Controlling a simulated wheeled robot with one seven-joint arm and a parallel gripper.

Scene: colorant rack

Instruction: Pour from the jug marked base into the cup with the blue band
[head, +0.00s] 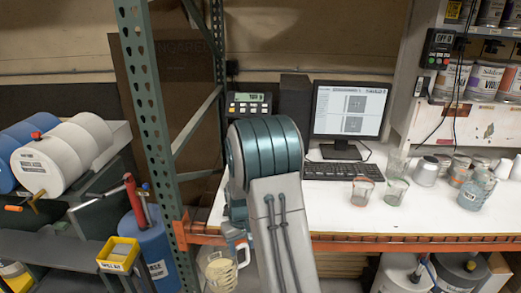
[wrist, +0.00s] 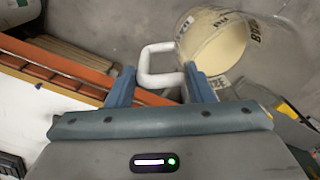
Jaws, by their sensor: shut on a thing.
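A clear jug (head: 220,272) of cream liquid hangs in front of the bench edge, below the bench top. In the wrist view the jug (wrist: 215,40) shows at upper right, with partly readable dark lettering. My gripper (wrist: 161,88) is shut on its white handle (wrist: 158,50). In the head view my gripper (head: 236,240) is partly hidden by my arm. Two clear cups stand on the bench: one with a reddish band (head: 362,191) and one with a greenish look (head: 393,192).
The white bench (head: 330,215) has an orange front edge and a green post (head: 150,110) at its left. A monitor (head: 348,110), keyboard and scale display stand behind. A blue drum (head: 148,250) stands left of the jug.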

